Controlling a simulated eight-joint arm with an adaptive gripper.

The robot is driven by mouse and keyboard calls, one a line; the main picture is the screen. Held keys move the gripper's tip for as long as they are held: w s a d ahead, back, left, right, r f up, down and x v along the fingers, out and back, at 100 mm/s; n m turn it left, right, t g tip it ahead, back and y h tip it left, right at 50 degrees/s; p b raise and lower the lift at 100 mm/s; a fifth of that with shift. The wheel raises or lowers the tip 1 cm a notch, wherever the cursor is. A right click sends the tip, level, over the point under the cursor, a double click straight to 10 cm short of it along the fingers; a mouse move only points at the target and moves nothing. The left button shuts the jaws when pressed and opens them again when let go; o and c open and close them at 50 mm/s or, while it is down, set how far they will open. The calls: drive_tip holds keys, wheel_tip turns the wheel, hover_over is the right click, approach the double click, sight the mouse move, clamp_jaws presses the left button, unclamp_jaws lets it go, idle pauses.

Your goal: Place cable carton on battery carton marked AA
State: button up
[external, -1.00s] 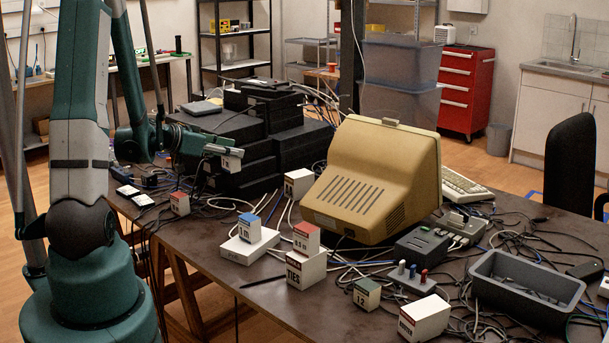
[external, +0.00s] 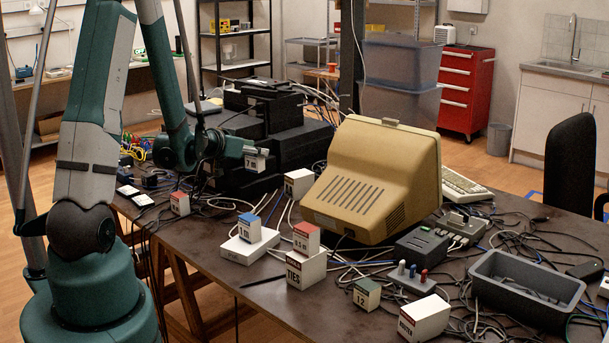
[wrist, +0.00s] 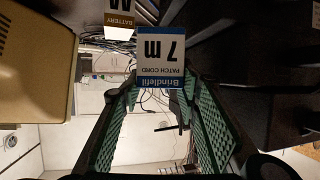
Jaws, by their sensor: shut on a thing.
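My gripper (external: 250,152) is shut on a small white cable carton (external: 257,162) and holds it in the air in front of the black equipment stack. In the wrist view the carton (wrist: 160,55) is upside down between the green fingers (wrist: 160,86), with a blue stripe and "PATCH CORD 7 m". The battery carton marked AA shows partly in the wrist view (wrist: 118,19), just beyond the held carton, cut by the top edge. In the external view it seems to be the white box (external: 299,182) left of the monitor; its label is not readable there.
The beige monitor (external: 370,185) stands close on the right, the black equipment stack (external: 245,165) behind. In front are a blue-topped carton (external: 250,228) on a flat white box and a red-topped carton (external: 306,239) on a TIES box (external: 306,269). Loose cables cover much of the table.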

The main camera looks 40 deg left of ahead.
drive_tip(key=w+n+y, duration=0.1)
drive_tip(key=w, duration=0.3)
wheel_tip(320, 180, up, 7)
drive_tip(key=n+y, duration=0.1)
hover_over(299, 173)
drive_tip(key=shift+g+b, duration=0.4)
drive_tip(key=shift+f, duration=0.2)
wheel_tip(299, 173, down, 6)
drive_tip(key=b, duration=0.1)
drive_tip(key=shift+f+b, duration=0.1)
drive_tip(key=shift+b, duration=0.2)
drive_tip(key=shift+f+b, duration=0.45)
drive_tip(key=shift+f, duration=1.35)
drive_tip(key=shift+f, duration=0.15)
